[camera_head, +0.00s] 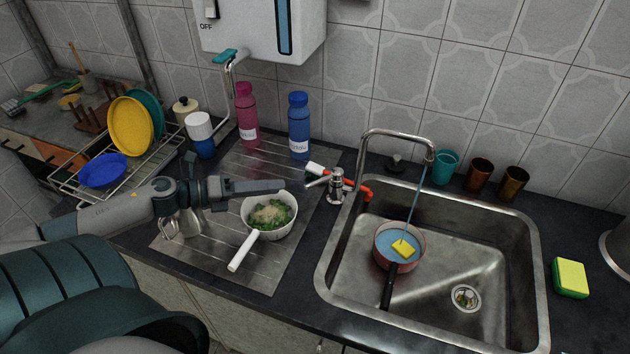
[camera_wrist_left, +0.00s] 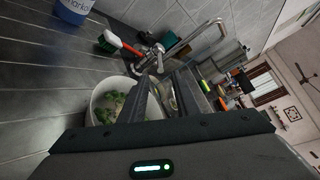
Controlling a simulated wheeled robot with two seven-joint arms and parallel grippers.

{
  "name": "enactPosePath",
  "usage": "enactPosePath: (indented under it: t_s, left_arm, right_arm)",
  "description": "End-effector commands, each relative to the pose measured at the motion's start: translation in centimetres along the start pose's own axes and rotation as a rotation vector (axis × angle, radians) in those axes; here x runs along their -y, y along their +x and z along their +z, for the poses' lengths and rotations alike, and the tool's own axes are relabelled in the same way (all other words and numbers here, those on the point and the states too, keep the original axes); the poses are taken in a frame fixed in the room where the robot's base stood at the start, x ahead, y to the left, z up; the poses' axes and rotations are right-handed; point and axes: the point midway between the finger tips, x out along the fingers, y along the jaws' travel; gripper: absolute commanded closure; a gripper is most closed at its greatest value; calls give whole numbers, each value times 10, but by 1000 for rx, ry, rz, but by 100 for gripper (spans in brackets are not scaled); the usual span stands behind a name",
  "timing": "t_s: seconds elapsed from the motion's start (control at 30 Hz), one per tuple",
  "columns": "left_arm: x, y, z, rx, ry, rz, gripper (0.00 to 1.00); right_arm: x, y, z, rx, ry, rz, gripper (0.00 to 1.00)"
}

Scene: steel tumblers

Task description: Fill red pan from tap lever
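The red pan (camera_head: 417,236) sits in the sink with its black handle toward the front; blue water and a yellow sponge (camera_head: 403,248) are in it. A thin blue stream runs from the spout of the tap (camera_head: 397,134) into the pan. The tap lever (camera_head: 318,183) is at the tap's base, left of the sink; the tap also shows in the left wrist view (camera_wrist_left: 157,54). My left gripper (camera_head: 283,186) is left of the lever, apart from it, above a white pot; its fingers (camera_wrist_left: 163,82) are apart and empty. My right gripper is out of view.
The white pot (camera_head: 247,208) with green food stands on the drainboard (camera_head: 262,277). A red-handled brush (camera_head: 357,189) lies by the lever. Two bottles (camera_head: 246,115) (camera_head: 299,127) stand behind. Cups (camera_head: 445,166) line the wall. A sponge (camera_head: 570,277) is right of the sink.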

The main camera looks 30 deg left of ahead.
Motion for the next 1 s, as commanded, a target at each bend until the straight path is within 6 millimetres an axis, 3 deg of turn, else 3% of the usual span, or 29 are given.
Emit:
enactPosePath:
  t_s: [0.47, 1.0]
  left_arm:
    - [1, 14, 1, 2, -1, -1, 71]
    - [2, 67, 2, 2, -2, -2, 71]
  right_arm:
    - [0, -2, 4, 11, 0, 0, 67]
    - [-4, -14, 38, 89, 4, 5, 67]
